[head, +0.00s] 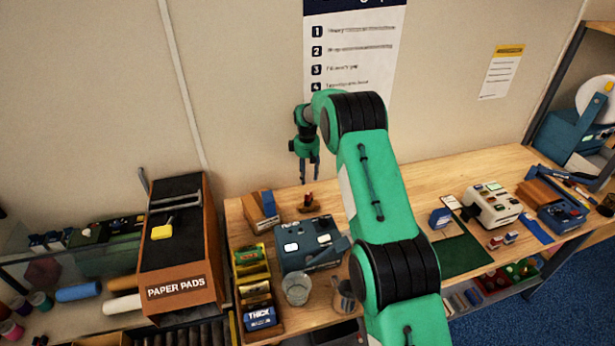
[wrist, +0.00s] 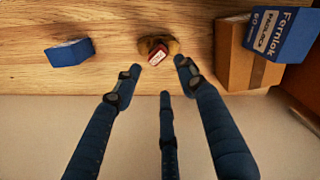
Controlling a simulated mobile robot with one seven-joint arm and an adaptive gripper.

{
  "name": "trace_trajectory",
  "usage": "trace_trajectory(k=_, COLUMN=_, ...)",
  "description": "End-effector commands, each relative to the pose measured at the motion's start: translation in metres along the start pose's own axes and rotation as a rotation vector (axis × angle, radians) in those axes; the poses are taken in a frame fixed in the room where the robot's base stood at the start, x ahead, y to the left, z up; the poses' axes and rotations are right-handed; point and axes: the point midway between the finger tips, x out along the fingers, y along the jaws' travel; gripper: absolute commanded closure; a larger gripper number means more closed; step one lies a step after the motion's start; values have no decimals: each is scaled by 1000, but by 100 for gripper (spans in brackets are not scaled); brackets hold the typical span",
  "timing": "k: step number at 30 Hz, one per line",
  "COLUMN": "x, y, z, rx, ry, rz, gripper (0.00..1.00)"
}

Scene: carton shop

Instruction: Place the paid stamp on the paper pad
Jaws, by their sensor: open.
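A small stamp-like object with a brown wooden body and a red label (wrist: 158,50), likely the paid stamp, sits on the wooden table near the wall. It also shows in the head view (head: 308,204); its lettering is too small to read. My gripper (head: 306,178) hangs above it, fingers pointing down, open and empty. In the wrist view, my gripper's fingertips (wrist: 157,66) spread around the near side of the stamp, apart from it. I cannot tell which item is the paper pad.
A brown carton (wrist: 235,65) with a blue Fernlok box (wrist: 282,33) stands beside the stamp. A blue block (wrist: 69,52) lies on its other side. A dark blue device (head: 310,250) and a glass cup (head: 297,288) stand in front. A green mat (head: 462,255) lies at right.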

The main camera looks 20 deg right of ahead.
Motion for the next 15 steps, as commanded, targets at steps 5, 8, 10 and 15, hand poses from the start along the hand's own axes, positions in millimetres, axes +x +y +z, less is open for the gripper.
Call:
trace_trajectory(k=5, x=0, y=0, z=0, rx=0, ry=0, rz=0, gripper=59)
trace_trajectory(k=8, x=0, y=0, z=0, rx=0, ry=0, rz=0, gripper=59)
trace_trajectory(k=10, x=-1, y=0, z=0, rx=0, ry=0, rz=0, gripper=59)
trace_trajectory(k=15, x=-13, y=-3, z=1, rx=8, ry=5, rz=5, gripper=59)
